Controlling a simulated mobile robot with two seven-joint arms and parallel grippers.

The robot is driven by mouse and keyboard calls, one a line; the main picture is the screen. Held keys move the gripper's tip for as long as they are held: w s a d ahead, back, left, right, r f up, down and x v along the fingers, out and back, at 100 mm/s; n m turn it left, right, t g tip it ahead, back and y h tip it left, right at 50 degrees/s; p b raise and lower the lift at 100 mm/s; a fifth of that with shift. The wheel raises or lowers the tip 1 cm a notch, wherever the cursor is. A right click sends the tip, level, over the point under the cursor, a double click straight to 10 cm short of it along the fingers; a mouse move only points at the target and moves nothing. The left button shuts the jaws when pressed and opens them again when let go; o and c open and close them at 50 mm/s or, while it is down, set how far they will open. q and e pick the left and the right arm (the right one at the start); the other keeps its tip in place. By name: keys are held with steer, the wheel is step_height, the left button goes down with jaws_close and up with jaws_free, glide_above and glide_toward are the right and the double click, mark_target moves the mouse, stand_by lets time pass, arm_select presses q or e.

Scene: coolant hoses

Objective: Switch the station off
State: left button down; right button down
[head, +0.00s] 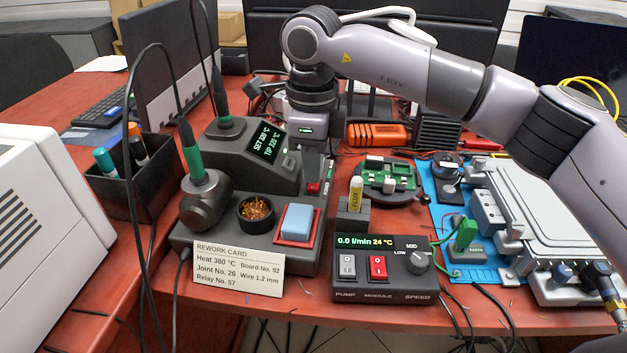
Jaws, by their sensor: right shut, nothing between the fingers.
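The soldering station (250,160) is a dark grey unit at the centre left, its green display (265,143) lit with a SET and a TIP temperature; the digits are small. A red switch (313,188) sits at the station's right side, by a small label. My right gripper (314,160) points down just above and behind the red switch. It is shut and empty; its fingertips are hard to make out, so I cannot tell whether they touch the switch. My left gripper is not in view.
A soldering iron (195,160) stands in its holder, near a brass wool cup (256,210) and a blue sponge (297,222). The pump module (385,268) has a grey and a red switch. A green board (388,178) in a holder stands right of the station.

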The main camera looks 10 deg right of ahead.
mark_target(312, 187)
steer(key=shift+f+b, duration=0.55)
steer(key=shift+f, duration=0.4)
stand_by(0.5)
steer(key=shift+r, duration=0.1)
steer(key=shift+r+p, duration=2.65)
steer(key=shift+r, duration=0.85)
